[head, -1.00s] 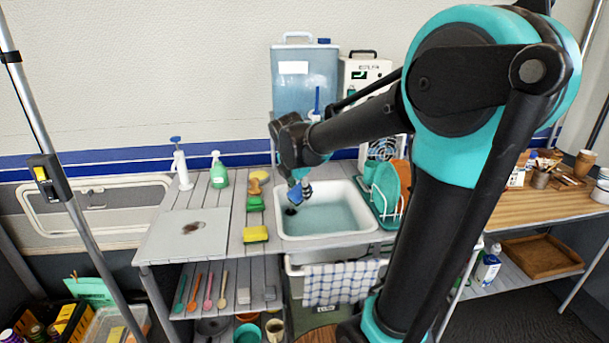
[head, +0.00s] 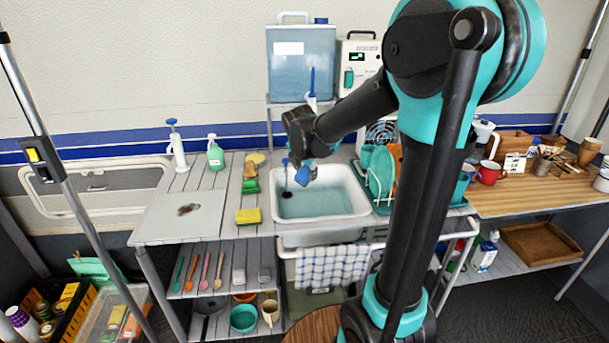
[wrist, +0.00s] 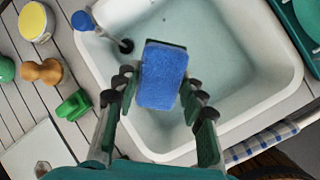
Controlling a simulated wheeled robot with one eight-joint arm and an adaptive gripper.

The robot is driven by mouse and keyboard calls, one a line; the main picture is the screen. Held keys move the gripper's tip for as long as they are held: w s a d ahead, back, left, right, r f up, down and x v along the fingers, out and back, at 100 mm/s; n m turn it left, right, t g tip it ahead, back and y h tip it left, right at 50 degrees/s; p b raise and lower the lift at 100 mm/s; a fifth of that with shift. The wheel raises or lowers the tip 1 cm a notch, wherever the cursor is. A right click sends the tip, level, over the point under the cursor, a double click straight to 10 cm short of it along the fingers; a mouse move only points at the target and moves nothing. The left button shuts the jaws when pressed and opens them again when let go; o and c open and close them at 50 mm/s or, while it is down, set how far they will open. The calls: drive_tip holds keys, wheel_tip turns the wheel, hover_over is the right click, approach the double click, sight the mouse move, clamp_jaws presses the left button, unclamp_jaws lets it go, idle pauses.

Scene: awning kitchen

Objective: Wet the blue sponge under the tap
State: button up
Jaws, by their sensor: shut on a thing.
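The blue sponge (wrist: 163,78) is held between the fingers of my gripper (wrist: 160,95), which is shut on it. In the head view the sponge (head: 302,176) hangs over the left part of the white sink basin (head: 350,184), below my gripper (head: 300,160). A tap with a blue top (head: 312,82) stands below the blue water tank (head: 302,58) behind the sink, partly hidden by my wrist. I cannot see water running. A blue-topped piece with a dark stem (wrist: 84,20) shows at the basin's corner in the wrist view.
Left of the sink are a yellow sponge (head: 248,215), a green brush (head: 250,186), a green bottle (head: 215,155) and a white pump bottle (head: 176,148). A dish rack (head: 378,185) with plates stands at the right. A checked towel (head: 332,266) hangs in front.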

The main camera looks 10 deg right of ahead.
sight(304, 179)
drive_tip(key=w+d+f, duration=0.1)
drive_tip(key=w+d, duration=0.1)
drive_tip(key=w, duration=0.6)
drive_tip(key=shift+f, duration=0.35)
drive_tip(key=shift+d, duration=0.1)
idle(0.4)
drive_tip(key=shift+s+a, duration=0.35)
drive_tip(key=shift+s, duration=0.95)
drive_tip(key=shift+s+a, duration=0.4)
drive_tip(key=shift+s, duration=0.85)
drive_tip(key=shift+s+a, duration=0.35)
drive_tip(key=shift+s, duration=0.95)
drive_tip(key=shift+s+a+r, duration=0.2)
drive_tip(key=shift+s+r, duration=0.45)
drive_tip(key=shift+s, duration=0.15)
drive_tip(key=shift+s+a+r, duration=0.25)
drive_tip(key=shift+s+r, duration=0.45)
drive_tip(key=shift+s, duration=0.1)
drive_tip(key=shift+s+a+r, duration=0.2)
drive_tip(key=shift+s+r, duration=0.45)
drive_tip(key=shift+s, duration=0.15)
